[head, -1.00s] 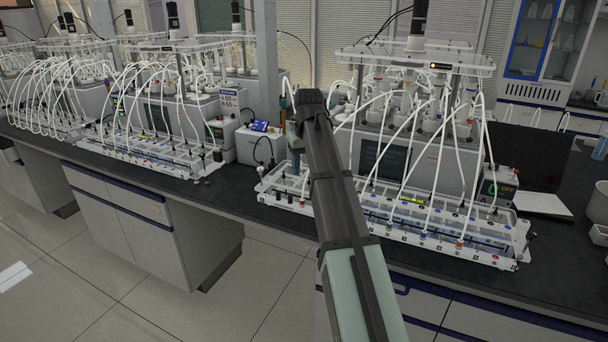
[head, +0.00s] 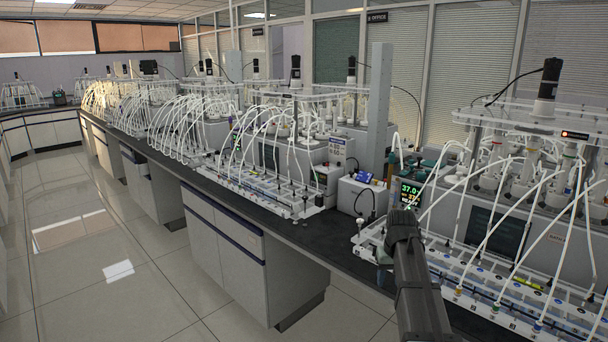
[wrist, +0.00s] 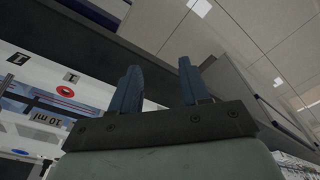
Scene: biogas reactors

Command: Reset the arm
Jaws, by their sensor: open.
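My arm (head: 416,285) rises from the bottom right of the head view, with its upper end in front of the left end of the nearest reactor's tube rack (head: 500,305). My gripper is mostly hidden behind the arm there. In the wrist view my gripper (wrist: 158,80) shows two dark blue fingers, spread apart with nothing between them. The bench edge and floor lie beyond the fingers. A white rack with a "10 ml" label and a red-ringed port (wrist: 65,91) is close by on the left.
The black bench (head: 280,235) runs away to the left with several reactors and white tubes. A display reading 37.0 (head: 410,192) stands behind the arm, near a white box (head: 362,197). The aisle floor (head: 110,260) is clear.

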